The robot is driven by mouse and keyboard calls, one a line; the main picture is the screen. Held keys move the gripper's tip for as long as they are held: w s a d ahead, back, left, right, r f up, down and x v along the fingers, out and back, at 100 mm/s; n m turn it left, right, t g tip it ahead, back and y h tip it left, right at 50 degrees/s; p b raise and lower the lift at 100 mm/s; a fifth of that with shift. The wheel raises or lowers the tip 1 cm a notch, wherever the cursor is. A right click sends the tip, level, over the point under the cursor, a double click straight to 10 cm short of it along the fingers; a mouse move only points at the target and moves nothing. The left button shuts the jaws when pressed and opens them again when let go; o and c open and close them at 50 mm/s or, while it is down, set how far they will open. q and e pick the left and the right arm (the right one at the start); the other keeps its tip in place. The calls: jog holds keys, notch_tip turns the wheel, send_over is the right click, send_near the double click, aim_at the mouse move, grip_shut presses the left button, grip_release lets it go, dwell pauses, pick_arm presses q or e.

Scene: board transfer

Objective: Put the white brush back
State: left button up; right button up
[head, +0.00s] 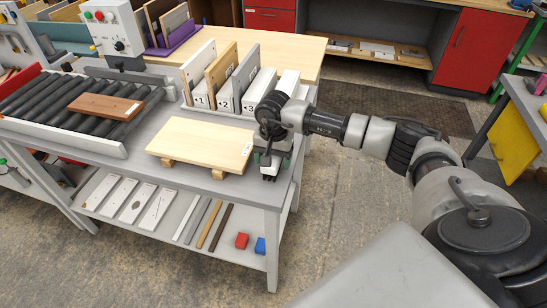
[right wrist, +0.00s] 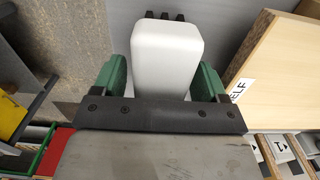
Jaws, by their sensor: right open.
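The white brush (right wrist: 166,55) shows in the right wrist view as a white block with dark parts at its far end. It sits between the two green fingers of my right gripper (right wrist: 160,82), which is open around it. In the head view my right gripper (head: 269,160) points down at the front right corner of the workbench (head: 150,183), beside the pale board. The brush (head: 268,170) is mostly hidden there by the gripper. I cannot tell whether the fingers touch it. My left gripper is not in view.
A pale wooden board (head: 205,142) lies on two blocks, left of the gripper. Upright dividers (head: 222,75) with numbered slots stand behind. A roller conveyor (head: 50,105) carries a brown board (head: 106,107). The lower shelf (head: 215,240) holds strips, panels and a red block (head: 242,240).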

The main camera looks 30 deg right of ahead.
jog(key=shift+r, duration=0.1)
jog(key=shift+r+p, duration=0.25)
jog(key=shift+p, duration=0.05)
notch_tip(320, 180, up, 10)
jog(key=b, duration=0.2)
jog(key=shift+r+b, duration=0.25)
jog(key=shift+b, duration=0.05)
jog(key=shift+r, duration=0.6)
